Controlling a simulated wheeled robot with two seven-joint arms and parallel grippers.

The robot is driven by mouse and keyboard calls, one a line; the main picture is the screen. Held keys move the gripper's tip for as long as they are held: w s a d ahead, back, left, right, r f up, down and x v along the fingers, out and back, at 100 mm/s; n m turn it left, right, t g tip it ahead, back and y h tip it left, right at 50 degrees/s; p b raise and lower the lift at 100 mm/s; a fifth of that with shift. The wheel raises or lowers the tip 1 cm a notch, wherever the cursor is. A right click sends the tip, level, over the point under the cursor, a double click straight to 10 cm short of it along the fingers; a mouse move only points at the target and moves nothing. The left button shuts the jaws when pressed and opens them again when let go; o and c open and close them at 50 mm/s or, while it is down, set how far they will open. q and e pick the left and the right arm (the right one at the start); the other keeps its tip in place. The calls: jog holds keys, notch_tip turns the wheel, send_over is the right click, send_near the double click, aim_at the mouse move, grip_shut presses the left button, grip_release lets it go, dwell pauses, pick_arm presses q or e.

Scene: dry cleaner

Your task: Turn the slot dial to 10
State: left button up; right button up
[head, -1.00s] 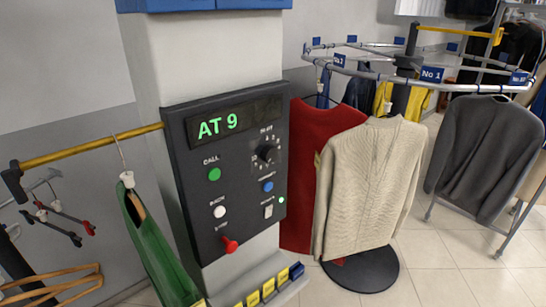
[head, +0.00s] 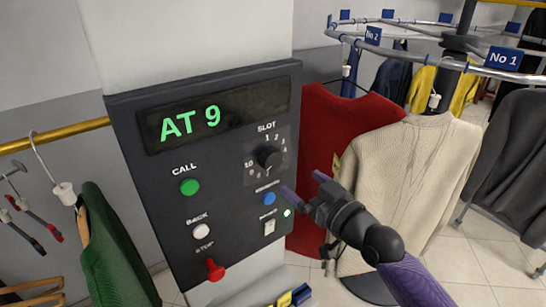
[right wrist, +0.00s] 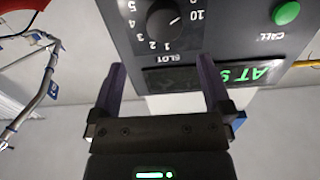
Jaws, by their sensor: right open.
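The slot dial (head: 268,157) is a black round knob on the dark control panel (head: 130,120), ringed by white numbers. It also shows upside down at the top of the right wrist view (right wrist: 163,22); a pale mark on it points roughly towards the 10 side, but I cannot tell the exact number. The display (head: 190,122) reads "AT 9" in green. My right gripper (head: 303,186) is open and empty, below and right of the dial and apart from it. In the right wrist view its fingers (right wrist: 162,78) point towards the dial. My left gripper is not in view.
Near the dial are a green call button (head: 189,187), a blue button (head: 269,199), a white button (head: 201,231), a white switch (head: 269,228) and a red stop knob (head: 215,269). A beige sweater (head: 400,185) and red garment (head: 335,130) hang to the right.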

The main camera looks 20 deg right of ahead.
aim_at(275, 164)
jog(key=x, duration=0.8)
jog(key=shift+w+a+b, duration=0.2)
jog(key=shift+a+b, duration=0.1)
jog(key=shift+a, duration=0.15)
jog(key=c, duration=1.2)
